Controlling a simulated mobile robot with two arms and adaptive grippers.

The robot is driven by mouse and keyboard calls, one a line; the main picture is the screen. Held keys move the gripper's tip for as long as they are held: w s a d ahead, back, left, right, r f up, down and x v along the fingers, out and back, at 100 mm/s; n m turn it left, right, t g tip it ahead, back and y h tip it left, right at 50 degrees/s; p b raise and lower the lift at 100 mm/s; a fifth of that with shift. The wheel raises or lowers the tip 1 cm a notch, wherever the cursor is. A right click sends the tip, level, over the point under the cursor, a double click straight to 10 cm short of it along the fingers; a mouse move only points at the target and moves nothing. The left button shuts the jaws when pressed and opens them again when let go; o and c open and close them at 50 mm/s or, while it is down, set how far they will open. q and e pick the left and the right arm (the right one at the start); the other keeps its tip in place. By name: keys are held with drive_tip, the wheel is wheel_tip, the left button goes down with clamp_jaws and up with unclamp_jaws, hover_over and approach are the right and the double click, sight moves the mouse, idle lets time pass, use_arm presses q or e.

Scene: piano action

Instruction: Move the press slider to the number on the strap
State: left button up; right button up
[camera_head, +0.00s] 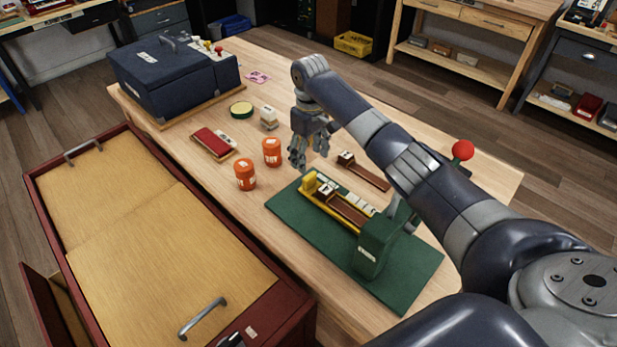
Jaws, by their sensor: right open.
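A green press (372,245) stands on a green mat (310,240) on the wooden table. Its yellow rail (333,212) runs from the press body toward the upper left, with a yellow block (309,184) at the far end. White numbered tiles (358,203) and a brown strip lie along the rail. A brown strap (368,177) with a small block on its far end lies behind the press. Any number on the strap is too small to read. My right gripper (309,158) is open and empty, above the table just beyond the rail's far end. My left gripper is out of view.
Two orange jars (272,152) stand left of my right gripper. A red-knobbed lever (462,150) shows behind my right arm, which hides part of the table.

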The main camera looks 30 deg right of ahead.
sight(310, 175)
wheel_tip(310, 175, down, 9)
drive_tip(key=shift+f+p, duration=0.1)
drive_tip(key=shift+p, duration=0.25)
drive_tip(key=shift+c, duration=0.6)
